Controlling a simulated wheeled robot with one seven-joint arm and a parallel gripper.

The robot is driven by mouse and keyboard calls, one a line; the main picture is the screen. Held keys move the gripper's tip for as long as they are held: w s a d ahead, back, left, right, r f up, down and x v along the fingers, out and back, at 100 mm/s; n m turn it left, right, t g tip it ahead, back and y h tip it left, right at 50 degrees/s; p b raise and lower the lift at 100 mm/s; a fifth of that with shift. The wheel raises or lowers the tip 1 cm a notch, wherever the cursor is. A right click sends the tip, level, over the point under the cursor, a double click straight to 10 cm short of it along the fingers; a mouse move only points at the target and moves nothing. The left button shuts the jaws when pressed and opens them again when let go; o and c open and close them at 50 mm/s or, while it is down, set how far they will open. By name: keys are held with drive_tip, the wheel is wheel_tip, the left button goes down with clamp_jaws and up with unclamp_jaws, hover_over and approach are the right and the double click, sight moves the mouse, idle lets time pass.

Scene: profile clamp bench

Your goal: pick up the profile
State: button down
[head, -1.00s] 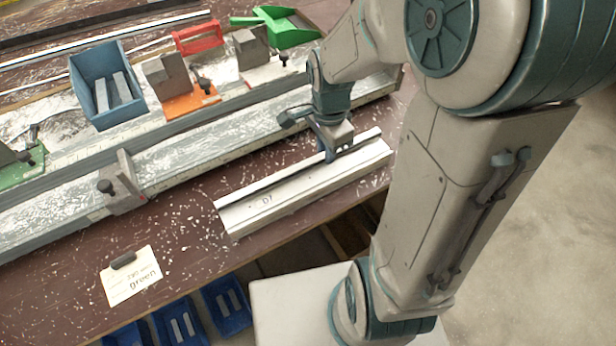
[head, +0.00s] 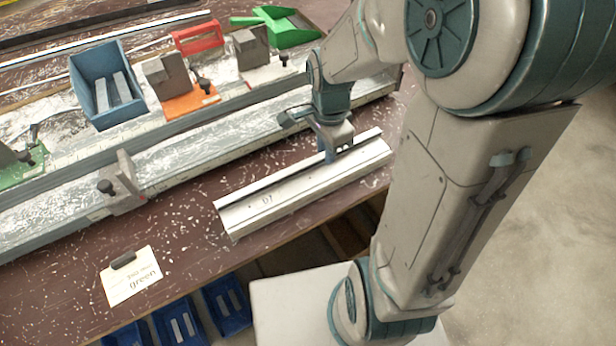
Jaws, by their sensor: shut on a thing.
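The profile (head: 290,193) is a long, pale aluminium bar with a dark groove along its upper edge and a small dark mark on its face. It lies along the front edge of the brown bench, slanting up to the right. My gripper (head: 331,152) points down at the profile, right of its middle, and is shut on its upper rear edge. The far finger is hidden. I cannot tell whether the profile is clear of the bench top.
Behind lies a long metal rail with a stop block (head: 122,183). Beyond it stand a blue bin (head: 88,90), an orange-based clamp (head: 190,103), a red piece (head: 198,38) and a green scoop (head: 285,30). A card reading "green" (head: 131,281) lies front left. Blue bins (head: 228,306) sit below.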

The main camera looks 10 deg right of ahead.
drive_tip(key=shift+r, duration=0.1)
idle(0.3)
drive_tip(key=shift+r, duration=0.45)
drive_tip(key=r, duration=0.3)
drive_tip(key=shift+d+r, duration=0.3)
drive_tip(key=shift+d, duration=0.1)
drive_tip(key=s+d+r, duration=0.2)
drive_tip(key=d+r, duration=0.4)
drive_tip(key=d, duration=0.4)
drive_tip(key=shift+s+d+r, duration=0.15)
drive_tip(key=shift+s+d, duration=0.05)
drive_tip(key=shift+d, duration=0.1)
